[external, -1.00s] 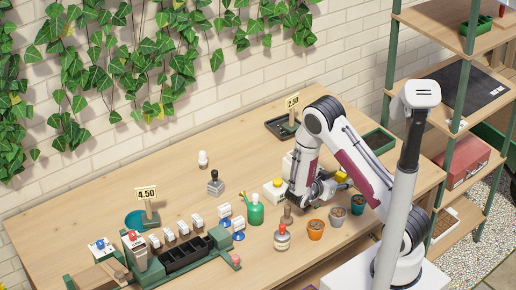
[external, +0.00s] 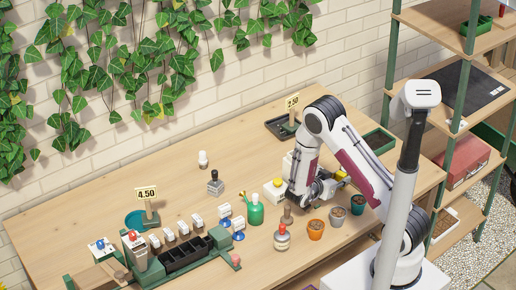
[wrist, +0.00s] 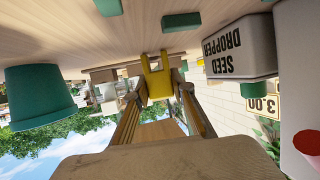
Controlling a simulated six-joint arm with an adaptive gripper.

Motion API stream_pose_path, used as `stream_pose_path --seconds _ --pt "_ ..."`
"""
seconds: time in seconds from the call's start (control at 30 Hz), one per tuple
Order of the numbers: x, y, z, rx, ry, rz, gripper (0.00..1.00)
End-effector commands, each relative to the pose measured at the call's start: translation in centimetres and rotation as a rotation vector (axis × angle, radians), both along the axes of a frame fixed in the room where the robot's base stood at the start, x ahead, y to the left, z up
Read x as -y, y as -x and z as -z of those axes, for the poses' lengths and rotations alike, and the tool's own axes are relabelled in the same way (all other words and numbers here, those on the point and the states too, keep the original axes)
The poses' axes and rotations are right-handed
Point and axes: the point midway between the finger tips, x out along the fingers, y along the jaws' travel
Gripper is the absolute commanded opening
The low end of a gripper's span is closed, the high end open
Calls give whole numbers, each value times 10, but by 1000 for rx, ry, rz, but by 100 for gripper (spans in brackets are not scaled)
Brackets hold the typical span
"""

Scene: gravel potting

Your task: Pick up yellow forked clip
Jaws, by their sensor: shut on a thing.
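The yellow forked clip (wrist: 157,82) is between my gripper's fingertips (wrist: 160,96) in the wrist view, with its two prongs pointing away from the palm. My gripper is shut on it. In the external view my gripper (external: 324,187) is low over the right part of the wooden table, and a small yellow patch (external: 341,175) of the clip shows beside it. The arm hides much of the clip there, so its height above the table is hard to tell.
A teal pot (external: 357,204), a grey pot (external: 337,216) and an orange pot (external: 315,230) stand close in front of my gripper. A seed dropper box (wrist: 240,48) is close by in the wrist view. The table's back left (external: 110,180) is clear.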

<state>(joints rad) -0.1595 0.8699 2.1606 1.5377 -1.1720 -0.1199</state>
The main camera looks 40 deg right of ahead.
Motion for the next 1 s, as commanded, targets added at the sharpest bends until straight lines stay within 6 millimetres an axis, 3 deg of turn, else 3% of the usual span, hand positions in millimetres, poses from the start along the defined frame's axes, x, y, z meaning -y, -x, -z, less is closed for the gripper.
stream_pose_path --seconds 0.27,1.0 --pt "0 0 -17 3 -1 1 6" --pt "0 0 -91 1 0 0 6"
